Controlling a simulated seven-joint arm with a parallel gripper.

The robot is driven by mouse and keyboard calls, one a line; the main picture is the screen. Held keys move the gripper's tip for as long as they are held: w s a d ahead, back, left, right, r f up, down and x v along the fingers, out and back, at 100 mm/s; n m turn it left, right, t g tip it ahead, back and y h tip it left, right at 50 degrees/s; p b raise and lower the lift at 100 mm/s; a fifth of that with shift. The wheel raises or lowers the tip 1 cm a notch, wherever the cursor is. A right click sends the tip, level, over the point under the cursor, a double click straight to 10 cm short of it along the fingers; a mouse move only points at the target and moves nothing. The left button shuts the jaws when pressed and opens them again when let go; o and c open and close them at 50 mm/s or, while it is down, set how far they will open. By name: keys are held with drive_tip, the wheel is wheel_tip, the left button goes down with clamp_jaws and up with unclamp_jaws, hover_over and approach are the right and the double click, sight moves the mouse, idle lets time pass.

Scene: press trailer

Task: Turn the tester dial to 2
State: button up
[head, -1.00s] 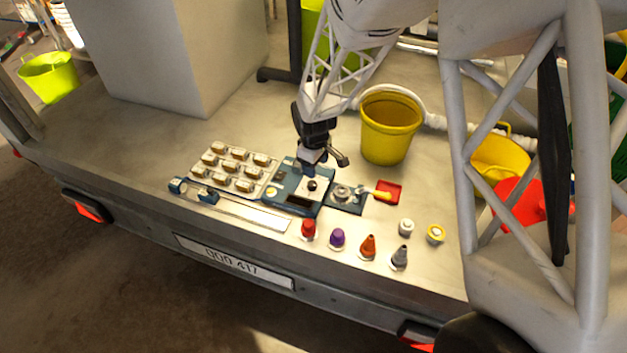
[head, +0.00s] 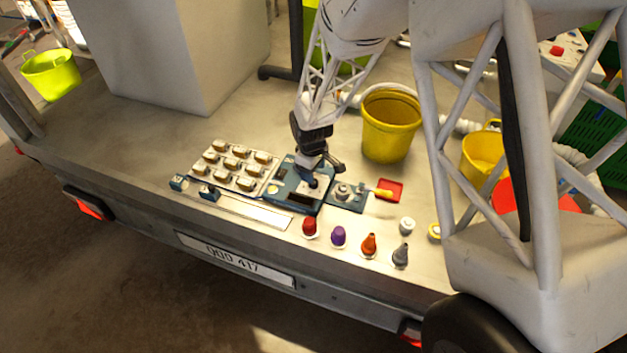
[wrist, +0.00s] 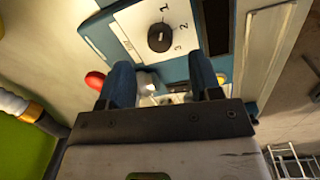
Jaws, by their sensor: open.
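The tester is a blue box (head: 284,190) with a pale dial plate, in the middle of the trailer bed. Its dial is a round black knob (wrist: 160,37) on the white plate in the wrist view, with printed digits including 1, 2 and 3 beside it. I cannot tell which digit the knob points to. My gripper (wrist: 161,84) is open, with a blue finger on each side and a gap between them. The knob appears beyond the fingertips, not between them. In the head view my gripper (head: 313,178) is low over the tester and hides most of the dial.
Left of the tester is a tray of several small blocks (head: 228,170). A ruler-like strip (head: 250,210) lies in front. Several small coloured pieces, including a red one (head: 309,226), stand front right.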

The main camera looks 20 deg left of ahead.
drive_tip(key=shift+w+f, duration=0.15)
drive_tip(key=shift+f, duration=2.45)
drive_tip(key=c, duration=0.9)
